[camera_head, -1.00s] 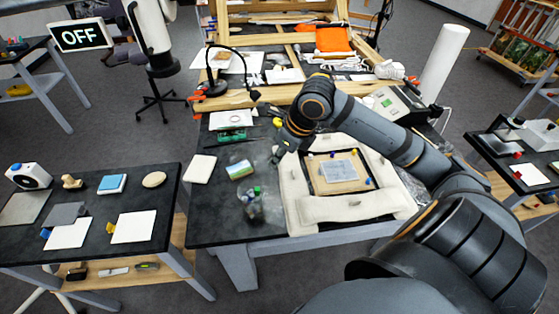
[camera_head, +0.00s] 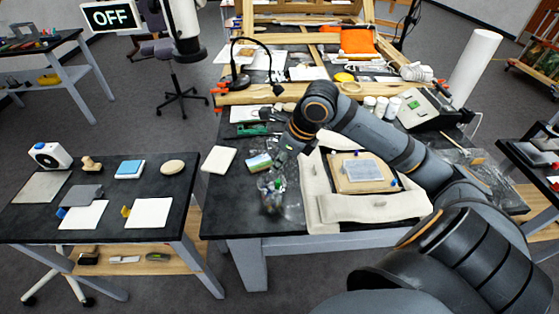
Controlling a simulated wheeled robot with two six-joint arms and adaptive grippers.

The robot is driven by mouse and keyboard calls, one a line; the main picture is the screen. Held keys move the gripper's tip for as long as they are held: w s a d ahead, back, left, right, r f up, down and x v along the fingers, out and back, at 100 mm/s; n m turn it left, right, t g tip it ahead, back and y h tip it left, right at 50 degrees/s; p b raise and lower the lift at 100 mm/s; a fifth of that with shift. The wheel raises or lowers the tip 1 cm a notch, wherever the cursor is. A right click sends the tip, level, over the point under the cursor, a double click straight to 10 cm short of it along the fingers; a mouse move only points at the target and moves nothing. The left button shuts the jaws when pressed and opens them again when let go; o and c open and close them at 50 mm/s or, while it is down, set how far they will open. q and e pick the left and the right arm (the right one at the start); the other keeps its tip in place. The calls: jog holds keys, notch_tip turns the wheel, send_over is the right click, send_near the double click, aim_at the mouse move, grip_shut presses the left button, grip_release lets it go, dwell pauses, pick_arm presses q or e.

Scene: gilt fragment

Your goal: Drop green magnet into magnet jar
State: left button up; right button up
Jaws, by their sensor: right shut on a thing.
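The clear magnet jar (camera_head: 270,202) stands on the dark bench near its front left edge. Small green and blue spots show at its top and inside; I cannot tell whether each is in the jar or behind its glass. My right gripper (camera_head: 281,158) hangs just above and behind the jar, a little to the right of its mouth. It is shut on the green magnet, which is too small and dark to make out clearly between the fingers. My left gripper is not in view.
A padded cream frame support with a wooden panel (camera_head: 360,173) lies right of the jar under my right arm. A green-blue sponge-like block (camera_head: 258,162) and a white pad (camera_head: 219,159) lie behind and left. A side table (camera_head: 100,222) stands at left.

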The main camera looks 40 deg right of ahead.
jog(key=shift+f, duration=0.2)
jog(key=o, duration=0.8)
notch_tip(320, 180, up, 10)
